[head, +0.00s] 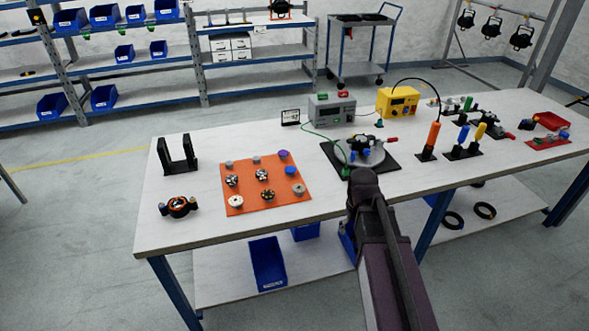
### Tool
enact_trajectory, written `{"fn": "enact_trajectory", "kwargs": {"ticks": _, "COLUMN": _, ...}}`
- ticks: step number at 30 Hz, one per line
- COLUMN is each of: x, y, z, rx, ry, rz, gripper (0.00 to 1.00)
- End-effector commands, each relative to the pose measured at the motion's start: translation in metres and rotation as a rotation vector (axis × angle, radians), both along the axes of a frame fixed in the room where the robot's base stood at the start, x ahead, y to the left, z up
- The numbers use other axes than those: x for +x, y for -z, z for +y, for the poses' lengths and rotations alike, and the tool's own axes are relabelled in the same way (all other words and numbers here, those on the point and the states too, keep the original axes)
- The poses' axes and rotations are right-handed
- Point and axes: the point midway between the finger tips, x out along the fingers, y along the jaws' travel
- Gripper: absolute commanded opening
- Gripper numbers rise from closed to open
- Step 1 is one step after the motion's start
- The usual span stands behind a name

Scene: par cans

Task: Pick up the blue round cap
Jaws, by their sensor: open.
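The blue round cap (291,170) lies on the orange mat (239,179), near its right edge. A purple cap (284,155) lies just behind it, and a pale round piece (299,189) lies in front of it. My dark arm reaches up from the lower right, and its visible end is over the table's front edge, right of the mat. I cannot make out my gripper's fingers. Nothing covers the blue cap.
Several other round pieces share the mat. A black U-shaped stand (177,158) and a black-and-orange part (178,207) stand left of it. A fixture with a grey disc (374,160) stands right, beyond my arm. Bare white tabletop surrounds the mat.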

Motion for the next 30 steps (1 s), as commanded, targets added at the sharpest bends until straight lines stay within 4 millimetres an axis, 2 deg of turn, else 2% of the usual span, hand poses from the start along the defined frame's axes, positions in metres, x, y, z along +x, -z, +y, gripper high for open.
{"fn": "enact_trajectory", "kwargs": {"ticks": 17, "x": -0.002, "y": 0.0, "z": 0.0, "rx": 0.0, "ry": 0.003, "rz": 0.0, "gripper": 0.81}}
{"fn": "enact_trajectory", "kwargs": {"ticks": 22, "x": -0.016, "y": 0.0, "z": -0.003, "rx": 0.0, "ry": 0.038, "rz": 0.0, "gripper": 0.81}}
{"fn": "enact_trajectory", "kwargs": {"ticks": 30, "x": -0.054, "y": 0.0, "z": -0.01, "rx": 0.001, "ry": 0.15, "rz": 0.0, "gripper": 0.81}}
